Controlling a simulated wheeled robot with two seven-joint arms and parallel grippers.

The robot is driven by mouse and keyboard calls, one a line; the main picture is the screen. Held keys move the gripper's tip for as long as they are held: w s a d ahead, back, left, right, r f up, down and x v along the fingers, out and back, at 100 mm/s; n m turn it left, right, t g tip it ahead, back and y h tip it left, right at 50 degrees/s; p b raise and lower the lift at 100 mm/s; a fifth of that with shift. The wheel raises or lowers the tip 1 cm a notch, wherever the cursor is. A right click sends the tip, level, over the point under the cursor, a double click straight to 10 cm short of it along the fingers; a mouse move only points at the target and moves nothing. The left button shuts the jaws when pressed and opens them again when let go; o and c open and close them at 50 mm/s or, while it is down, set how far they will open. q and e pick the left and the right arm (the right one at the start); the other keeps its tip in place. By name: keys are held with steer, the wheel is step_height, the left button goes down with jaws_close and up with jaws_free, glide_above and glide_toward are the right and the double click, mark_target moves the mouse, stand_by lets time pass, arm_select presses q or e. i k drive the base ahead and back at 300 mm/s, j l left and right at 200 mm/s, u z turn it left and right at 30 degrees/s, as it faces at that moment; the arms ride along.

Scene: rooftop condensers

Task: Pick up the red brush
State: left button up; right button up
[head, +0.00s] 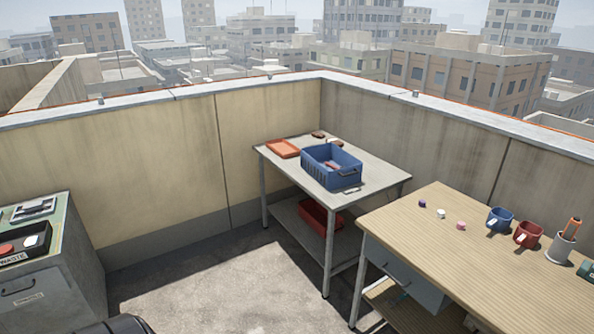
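I cannot make out a red brush for certain. A small reddish thing (331,165) lies inside the blue crate (345,182) on the grey table, too small to identify. Two small brown items, one dark (318,134) and one with a pale part (335,142), lie behind the crate; I cannot tell what they are. A grey cup (560,250) on the wooden desk holds an upright orange-and-dark thing (573,228). Neither of my grippers is in view.
An orange tray (283,148) lies left of the crate; a red bin (320,217) is on the shelf below. Blue (499,219) and red (527,234) mugs stand on the wooden desk (450,238). A grey cabinet (50,290) is at left. The floor between (220,295) is clear.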

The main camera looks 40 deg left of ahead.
mark_target(330, 165)
steer(key=u, duration=1.1)
steer(key=z, duration=0.2)
steer(key=i+j+z, duration=0.8)
steer(key=i+j, duration=0.05)
steer(key=j, duration=0.1)
